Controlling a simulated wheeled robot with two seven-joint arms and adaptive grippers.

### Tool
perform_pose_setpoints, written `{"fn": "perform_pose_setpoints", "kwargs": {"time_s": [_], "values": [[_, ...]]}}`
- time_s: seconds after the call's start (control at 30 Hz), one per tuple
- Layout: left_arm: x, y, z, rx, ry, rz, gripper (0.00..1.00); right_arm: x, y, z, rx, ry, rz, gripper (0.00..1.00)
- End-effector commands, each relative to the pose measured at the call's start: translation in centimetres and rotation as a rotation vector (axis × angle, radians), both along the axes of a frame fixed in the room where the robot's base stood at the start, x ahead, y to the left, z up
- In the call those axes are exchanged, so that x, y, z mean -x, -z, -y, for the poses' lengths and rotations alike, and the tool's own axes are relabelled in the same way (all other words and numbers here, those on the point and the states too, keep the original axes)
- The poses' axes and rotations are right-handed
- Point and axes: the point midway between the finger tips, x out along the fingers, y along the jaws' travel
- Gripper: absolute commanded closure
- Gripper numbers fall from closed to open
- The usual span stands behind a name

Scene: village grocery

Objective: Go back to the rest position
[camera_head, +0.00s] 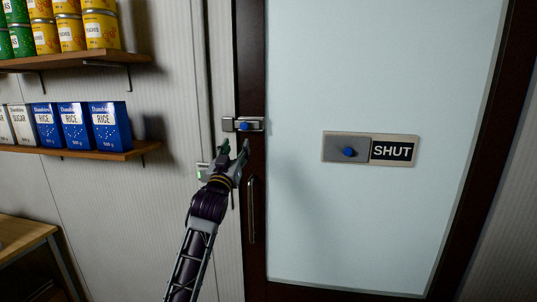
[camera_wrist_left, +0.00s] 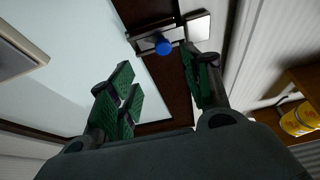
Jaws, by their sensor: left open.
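My left gripper (camera_head: 233,151) is raised in front of the door's dark left frame, its fingers pointing up. In the left wrist view its green-padded fingers (camera_wrist_left: 160,88) are apart with nothing between them. A latch with a blue knob (camera_head: 244,125) sits just above the fingertips in the head view; it also shows beyond them in the left wrist view (camera_wrist_left: 162,45). I cannot tell whether the fingers touch it. My right gripper is not in view.
A pale door panel (camera_head: 300,70) carries a sign reading SHUT (camera_head: 392,151) with a blue knob. A vertical handle (camera_head: 251,210) is below the latch. Shelves at left hold rice boxes (camera_head: 108,126) and yellow tins (camera_head: 101,28). A wooden table (camera_head: 22,233) stands lower left.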

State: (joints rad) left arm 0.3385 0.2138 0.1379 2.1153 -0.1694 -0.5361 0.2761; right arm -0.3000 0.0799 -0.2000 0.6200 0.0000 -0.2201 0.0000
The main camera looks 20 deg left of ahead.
Motion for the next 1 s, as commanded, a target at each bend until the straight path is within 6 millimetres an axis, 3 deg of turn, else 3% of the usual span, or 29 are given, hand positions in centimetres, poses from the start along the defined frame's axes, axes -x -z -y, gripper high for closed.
{"fn": "perform_pose_setpoints", "kwargs": {"time_s": [0.23,0.37,0.47,0.67,1.0], "values": [[0.0,0.5,0.1,0.001,0.001,-0.012,0.51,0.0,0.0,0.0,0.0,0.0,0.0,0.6],[-0.1,2.3,0.6,0.004,0.004,-0.058,0.51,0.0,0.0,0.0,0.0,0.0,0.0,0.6],[-0.1,4.9,1.2,0.009,0.007,-0.121,0.51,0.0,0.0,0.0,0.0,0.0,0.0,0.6],[0.6,11.9,3.0,0.019,0.022,-0.301,0.51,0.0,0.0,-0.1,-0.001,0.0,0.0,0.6],[4.4,24.1,6.5,0.031,0.057,-0.631,0.51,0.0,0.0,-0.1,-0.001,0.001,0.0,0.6]]}}
